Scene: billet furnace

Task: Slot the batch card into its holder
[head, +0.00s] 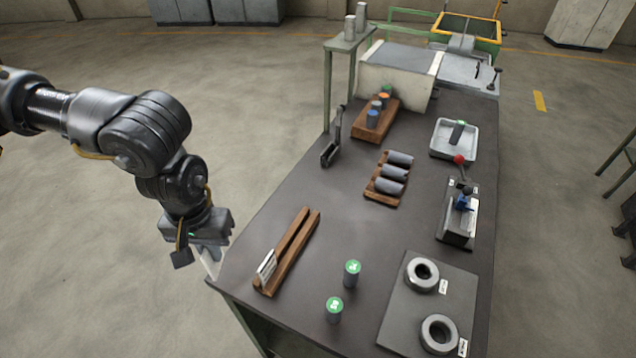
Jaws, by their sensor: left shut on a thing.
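My left gripper (197,257) is at the table's left edge, pointing down. It is shut on a thin white piece that looks like the batch card (211,265), mostly hidden by the fingers and partly against the table edge in the picture. A wooden holder (290,250) with two long rails and a slot between them lies on the table, to the right of the gripper and apart from it. White cards (267,265) stand tilted at its near left end. My right gripper is out of view.
Two green-topped cylinders (352,273) stand right of the holder. A grey plate (400,310) with two rings lies at the front right. A wooden rack of dark billets (391,180), a grey tray (441,150) and a red-knobbed fixture (458,215) lie farther back.

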